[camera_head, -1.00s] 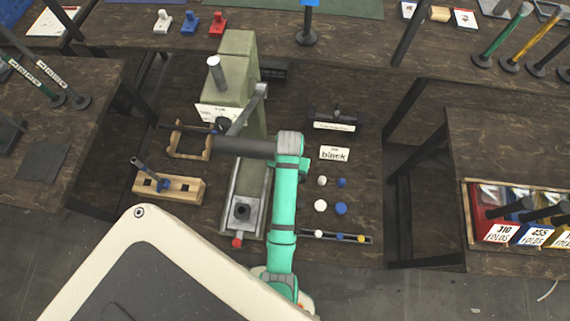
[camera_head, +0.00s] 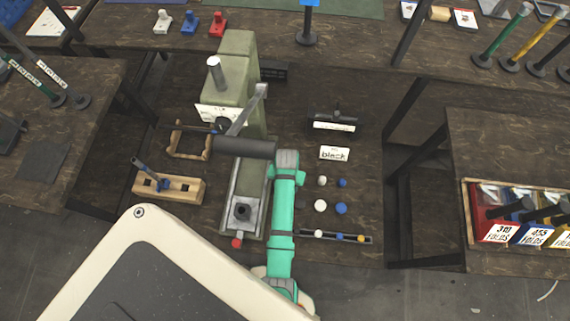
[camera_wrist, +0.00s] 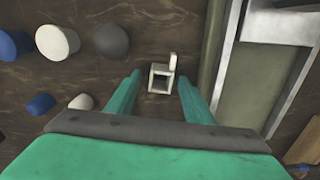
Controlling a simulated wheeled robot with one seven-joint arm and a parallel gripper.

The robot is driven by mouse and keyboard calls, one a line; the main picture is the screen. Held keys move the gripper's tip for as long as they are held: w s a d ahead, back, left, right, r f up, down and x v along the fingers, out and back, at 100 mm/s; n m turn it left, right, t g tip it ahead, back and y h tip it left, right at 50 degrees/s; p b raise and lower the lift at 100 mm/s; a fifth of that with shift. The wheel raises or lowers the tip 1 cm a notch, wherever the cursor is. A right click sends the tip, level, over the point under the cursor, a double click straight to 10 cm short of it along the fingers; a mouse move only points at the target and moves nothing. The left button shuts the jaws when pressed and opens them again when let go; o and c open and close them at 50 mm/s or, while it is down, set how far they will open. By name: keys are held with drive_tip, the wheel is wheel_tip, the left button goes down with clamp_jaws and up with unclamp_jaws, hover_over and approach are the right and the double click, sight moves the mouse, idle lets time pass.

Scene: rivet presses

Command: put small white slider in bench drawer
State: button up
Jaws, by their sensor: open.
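A small white block-like piece (camera_wrist: 161,79) with an upright tab stands on the dark bench top in the wrist view; it looks like the small white slider. My gripper (camera_wrist: 159,76) is open, with its two green fingers on either side of the piece in the picture. I cannot tell whether the fingers are at its height. In the head view my arm hides both the gripper and this piece. A larger white slider-like piece (camera_head: 162,22) stands on the back bench. I cannot make out a bench drawer for certain.
The green press (camera_head: 240,75) stands left of my arm. White (camera_wrist: 57,41), blue (camera_wrist: 13,45) and dark knobs (camera_wrist: 111,40) stand close by. A narrow strip (camera_head: 352,239) with small coloured knobs lies at the front edge. A wooden block (camera_head: 180,190) sits at left.

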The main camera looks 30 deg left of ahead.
clamp_jaws()
drive_tip(key=shift+r, duration=0.5)
wheel_tip(320, 180, up, 3)
drive_tip(key=shift+s+f, duration=0.1)
drive_tip(key=shift+f, duration=0.1)
drive_tip(key=s+d+r, duration=0.2)
drive_tip(key=s+r, duration=0.7)
drive_tip(key=s, duration=0.5)
drive_tip(key=w+d+f+m, duration=0.1)
drive_tip(key=w+d, duration=0.8)
drive_tip(key=w, duration=0.4)
drive_tip(key=w+d+f+m, duration=0.1)
drive_tip(key=w+d+m, duration=0.1)
drive_tip(key=w+d, duration=0.7)
drive_tip(key=w, duration=0.4)
drive_tip(key=shift+d+f+m, duration=0.2)
drive_tip(key=shift+f+m, duration=0.1)
